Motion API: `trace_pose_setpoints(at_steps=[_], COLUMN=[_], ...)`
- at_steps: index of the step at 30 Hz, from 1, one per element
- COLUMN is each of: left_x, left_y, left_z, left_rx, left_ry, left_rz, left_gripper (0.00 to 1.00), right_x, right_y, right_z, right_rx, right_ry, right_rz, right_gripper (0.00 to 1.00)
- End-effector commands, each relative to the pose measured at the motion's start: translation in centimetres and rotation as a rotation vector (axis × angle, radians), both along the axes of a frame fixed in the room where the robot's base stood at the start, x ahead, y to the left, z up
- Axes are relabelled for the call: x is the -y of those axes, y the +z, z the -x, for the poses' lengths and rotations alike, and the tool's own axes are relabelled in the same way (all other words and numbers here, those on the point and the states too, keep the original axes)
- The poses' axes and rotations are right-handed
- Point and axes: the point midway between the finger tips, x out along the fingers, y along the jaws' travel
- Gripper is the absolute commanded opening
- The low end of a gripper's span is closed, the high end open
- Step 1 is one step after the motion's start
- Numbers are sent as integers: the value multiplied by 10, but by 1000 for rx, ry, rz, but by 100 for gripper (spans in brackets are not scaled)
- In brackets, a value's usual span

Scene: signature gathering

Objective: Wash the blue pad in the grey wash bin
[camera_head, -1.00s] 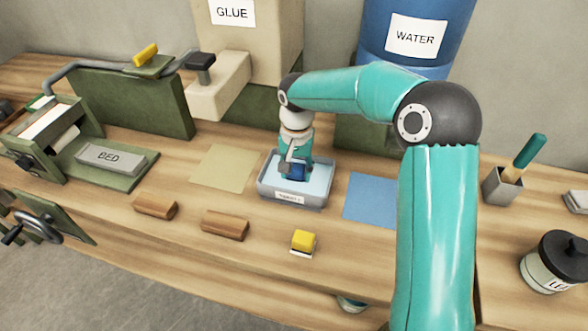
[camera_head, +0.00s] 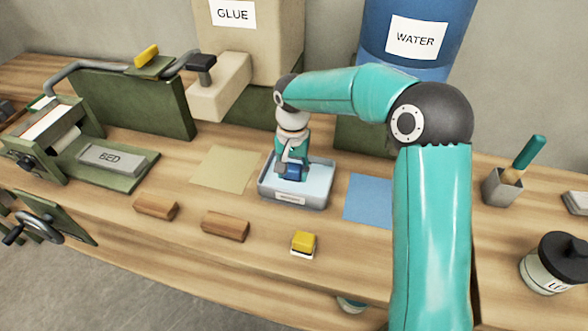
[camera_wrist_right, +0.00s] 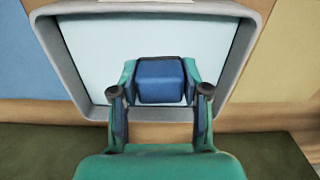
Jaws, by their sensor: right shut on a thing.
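The grey wash bin (camera_head: 293,203) stands on the bench with pale liquid inside and a small label on its front. My right gripper (camera_head: 291,168) points down into the bin and is shut on the blue pad (camera_head: 292,173). In the right wrist view the blue pad (camera_wrist_right: 161,80) sits between the two fingers of my gripper (camera_wrist_right: 160,92), over the pale liquid, with the bin wall (camera_wrist_right: 60,55) around it. I cannot tell how deep the pad is. My left gripper is not in view.
A yellow sheet (camera_head: 224,168) lies left of the bin and a blue sheet (camera_head: 369,200) right of it. Two wooden blocks (camera_head: 226,225) and a yellow pad (camera_head: 303,243) lie in front. The glue tank (camera_head: 250,50) and water barrel (camera_head: 415,75) stand behind.

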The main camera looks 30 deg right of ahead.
Motion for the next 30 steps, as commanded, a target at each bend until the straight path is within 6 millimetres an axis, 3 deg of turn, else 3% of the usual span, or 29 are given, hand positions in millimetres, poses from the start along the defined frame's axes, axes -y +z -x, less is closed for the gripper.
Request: trace_pose_setpoints(at_steps=[17, 30], left_x=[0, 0], left_y=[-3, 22], left_z=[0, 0], left_rx=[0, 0], left_ry=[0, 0], left_rz=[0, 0], left_gripper=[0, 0], right_x=[7, 7], right_y=[1, 33], right_z=[8, 8], right_rx=[0, 1], right_ry=[1, 1], right_rz=[0, 0], right_gripper=[18, 18])
